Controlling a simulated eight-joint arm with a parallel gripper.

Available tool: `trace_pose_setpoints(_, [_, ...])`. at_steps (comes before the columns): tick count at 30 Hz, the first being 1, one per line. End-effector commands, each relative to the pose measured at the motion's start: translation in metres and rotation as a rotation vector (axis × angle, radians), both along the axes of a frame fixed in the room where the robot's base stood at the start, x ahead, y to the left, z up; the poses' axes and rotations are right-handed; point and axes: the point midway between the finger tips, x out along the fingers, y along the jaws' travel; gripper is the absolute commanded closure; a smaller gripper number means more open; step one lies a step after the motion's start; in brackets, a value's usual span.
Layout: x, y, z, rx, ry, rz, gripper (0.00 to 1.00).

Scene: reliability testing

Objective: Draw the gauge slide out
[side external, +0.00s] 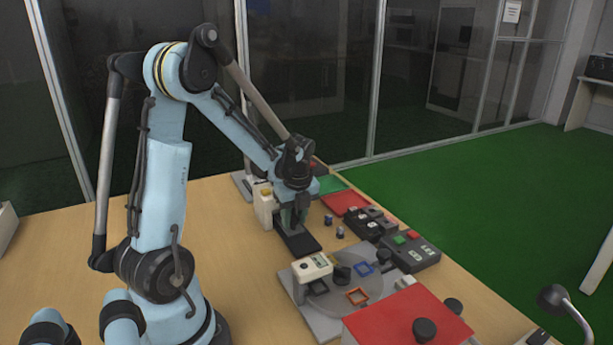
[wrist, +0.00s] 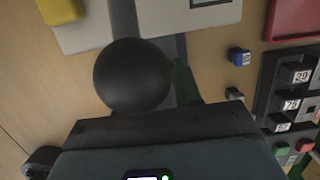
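My gripper (side external: 292,215) points down over a dark flat base plate (side external: 305,246) beside a cream upright block with a yellow top (side external: 264,203). This looks like the gauge; I cannot tell the slide's exact outline. In the wrist view a round black knob (wrist: 133,75) lies just ahead of my gripper's dark body, in front of a pale grey block (wrist: 190,14). A green finger-like strip (wrist: 186,82) shows right of the knob. The fingertips are largely hidden, so I cannot tell whether they touch or hold the knob.
A grey fixture with a round plate (side external: 350,292) and a red box (side external: 405,318) stand nearer. The table's left side is largely clear.

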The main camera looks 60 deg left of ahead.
Motion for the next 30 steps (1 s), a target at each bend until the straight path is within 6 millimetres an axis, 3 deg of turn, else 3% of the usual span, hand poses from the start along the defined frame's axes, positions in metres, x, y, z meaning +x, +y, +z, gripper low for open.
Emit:
trace_pose_setpoints(8, [0.0, -0.004, 0.0, 0.0, -0.001, -0.001, 0.81])
trace_pose_setpoints(30, [0.001, -0.064, 0.0, 0.0, -0.001, -0.003, 0.81])
